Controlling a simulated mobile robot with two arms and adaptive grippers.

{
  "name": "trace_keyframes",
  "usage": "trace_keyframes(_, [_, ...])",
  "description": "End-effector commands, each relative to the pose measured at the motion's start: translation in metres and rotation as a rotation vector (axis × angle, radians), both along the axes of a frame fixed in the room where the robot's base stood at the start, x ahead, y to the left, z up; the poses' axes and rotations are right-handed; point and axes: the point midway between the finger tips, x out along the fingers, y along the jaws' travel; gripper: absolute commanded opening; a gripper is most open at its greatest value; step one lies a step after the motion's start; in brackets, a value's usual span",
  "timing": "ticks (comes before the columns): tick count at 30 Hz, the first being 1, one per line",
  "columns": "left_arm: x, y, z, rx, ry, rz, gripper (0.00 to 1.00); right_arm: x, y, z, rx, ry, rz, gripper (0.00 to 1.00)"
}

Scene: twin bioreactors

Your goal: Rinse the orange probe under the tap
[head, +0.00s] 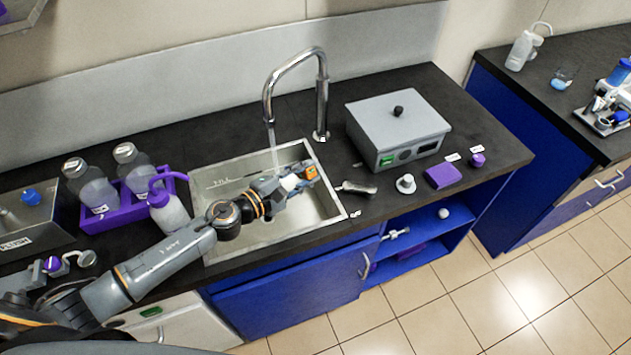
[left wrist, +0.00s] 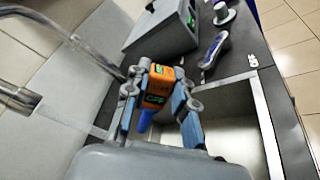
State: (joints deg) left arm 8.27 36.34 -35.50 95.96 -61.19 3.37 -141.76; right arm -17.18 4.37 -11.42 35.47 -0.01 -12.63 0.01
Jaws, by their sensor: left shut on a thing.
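My left gripper (head: 304,178) is over the right part of the sink (head: 222,180), shut on the orange probe (head: 311,173). In the left wrist view the gripper (left wrist: 160,88) has its fingers on both sides of the probe (left wrist: 158,82), which has a green "OFF" display and a blue lower part. The chrome tap (head: 321,100) arches over the sink, and a pale water stream (head: 272,139) falls from its spout. The probe's orange body is to the right of the stream, apart from it. The lower end of the stream is hidden near my wrist. My right gripper is not in view.
A grey box (head: 396,128) stands right of the tap. A handheld tool (head: 356,188), a white knob-like piece (head: 405,184) and a purple block (head: 443,175) lie in front of it. A purple rack (head: 112,216) with bottles stands left of the sink.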

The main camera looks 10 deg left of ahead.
Motion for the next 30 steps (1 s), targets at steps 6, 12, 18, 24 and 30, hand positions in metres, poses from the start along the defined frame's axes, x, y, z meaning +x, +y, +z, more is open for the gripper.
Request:
trace_keyframes(6, [0.014,0.024,-0.001,0.002,-0.002,0.001,0.0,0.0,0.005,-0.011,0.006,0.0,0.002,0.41])
trace_keyframes(12, [0.026,0.044,-0.002,0.002,-0.003,0.001,0.0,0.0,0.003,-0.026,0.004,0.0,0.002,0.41])
trace_keyframes(18, [0.035,0.059,-0.002,0.001,-0.002,-0.001,0.0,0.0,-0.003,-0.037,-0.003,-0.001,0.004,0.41])
trace_keyframes(24, [0.039,0.066,0.001,-0.001,-0.002,0.0,0.0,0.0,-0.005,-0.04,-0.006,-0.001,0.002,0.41])
trace_keyframes(30, [0.039,0.066,0.001,-0.002,-0.001,0.0,0.0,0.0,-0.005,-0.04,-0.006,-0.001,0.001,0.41])
